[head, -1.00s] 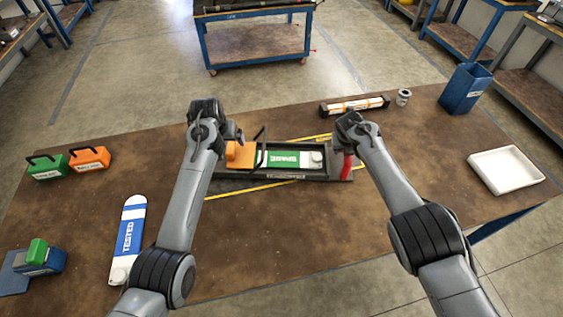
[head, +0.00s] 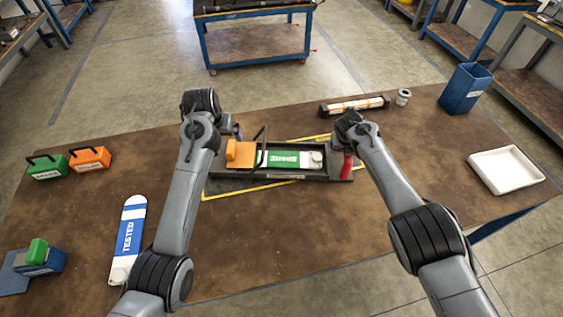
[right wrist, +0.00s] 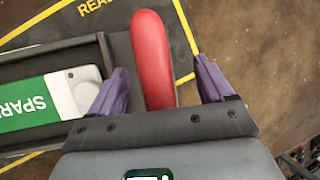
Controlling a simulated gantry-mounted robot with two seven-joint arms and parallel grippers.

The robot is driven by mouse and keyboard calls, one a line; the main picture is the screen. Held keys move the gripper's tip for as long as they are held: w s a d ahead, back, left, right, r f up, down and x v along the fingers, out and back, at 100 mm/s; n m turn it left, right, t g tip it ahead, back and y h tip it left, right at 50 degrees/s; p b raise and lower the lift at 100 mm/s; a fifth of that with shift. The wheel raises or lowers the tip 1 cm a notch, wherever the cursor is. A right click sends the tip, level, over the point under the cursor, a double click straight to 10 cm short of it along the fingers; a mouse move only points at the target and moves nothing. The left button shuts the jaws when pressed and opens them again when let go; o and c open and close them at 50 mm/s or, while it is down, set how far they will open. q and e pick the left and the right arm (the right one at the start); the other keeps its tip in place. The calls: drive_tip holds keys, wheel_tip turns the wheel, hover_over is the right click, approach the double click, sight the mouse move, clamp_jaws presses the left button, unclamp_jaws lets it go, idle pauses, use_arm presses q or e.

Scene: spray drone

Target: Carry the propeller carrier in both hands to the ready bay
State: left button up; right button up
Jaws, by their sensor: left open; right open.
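The propeller carrier (head: 290,178) is a dark tray lying inside a yellow-outlined bay (head: 250,189) on the table. In the right wrist view, the bay bears partly visible lettering starting "REA" (right wrist: 95,5). The carrier holds an orange block (head: 240,153) and a green-and-white propeller (head: 285,159). Its red right handle (head: 348,167) also shows in the right wrist view (right wrist: 152,55). My right gripper (right wrist: 160,68) is open, with one finger on each side of that handle. My left gripper (head: 235,132) is open by the carrier's left end; the left handle is hidden.
A blue-and-white "TESTED" propeller (head: 128,240) lies at front left. Green (head: 47,169) and orange (head: 90,158) cases stand at left. A dark rack (head: 354,106), metal cup (head: 403,97), blue bin (head: 465,88) and white tray (head: 506,170) are at right. The front middle is clear.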

drive_tip(key=shift+r, duration=0.1)
drive_tip(key=shift+w+r, duration=0.1)
drive_tip(key=shift+r, duration=0.7)
wheel_tip(320, 180, up, 8)
drive_tip(key=shift+r, duration=0.1)
idle(0.4)
